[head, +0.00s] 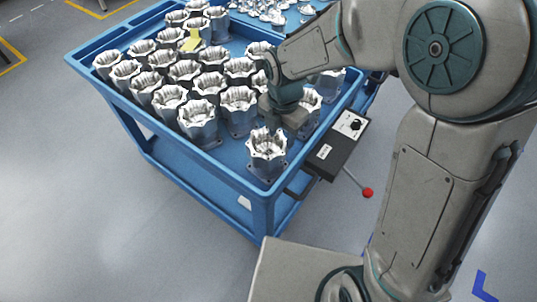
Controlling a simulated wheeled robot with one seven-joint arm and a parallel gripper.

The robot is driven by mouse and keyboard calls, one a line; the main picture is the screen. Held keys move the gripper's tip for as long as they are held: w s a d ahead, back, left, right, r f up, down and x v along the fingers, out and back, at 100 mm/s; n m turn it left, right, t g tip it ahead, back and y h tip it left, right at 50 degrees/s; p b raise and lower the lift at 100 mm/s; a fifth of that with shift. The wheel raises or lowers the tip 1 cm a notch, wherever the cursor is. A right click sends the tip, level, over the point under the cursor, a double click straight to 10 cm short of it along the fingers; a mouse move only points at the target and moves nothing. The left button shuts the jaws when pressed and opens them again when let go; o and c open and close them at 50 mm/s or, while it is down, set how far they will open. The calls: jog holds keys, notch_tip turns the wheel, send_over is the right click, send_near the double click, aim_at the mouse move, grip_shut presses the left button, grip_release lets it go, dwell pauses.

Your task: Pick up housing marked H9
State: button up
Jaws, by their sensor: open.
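Several silver machined housings stand upright on a blue cart (163,130). No marking is readable on any of them, so I cannot tell which is H9. One housing (266,158) stands at the near corner, a little apart from the others. My gripper (284,122) is over the right part of the cart, pointing down, just behind that corner housing and beside another housing (240,108). Its fingertips are largely hidden among the housings. It is open, and I see nothing held in it. A housing (311,108) to its right is partly covered by my arm.
A yellow piece (192,40) lies on housings toward the back. A dark control box (337,146) with a red-knobbed lever (367,192) is fixed to the cart's right side. Small metal parts (275,10) lie on a blue surface behind.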

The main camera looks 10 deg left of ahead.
aim_at(282, 150)
notch_tip(282, 150, down, 8)
jog(key=shift+d+f+p, duration=0.15)
jog(key=shift+f+p, duration=0.05)
jog(key=shift+p, duration=0.3)
grip_shut()
jog(key=shift+r, duration=0.1)
dwell(1.3)
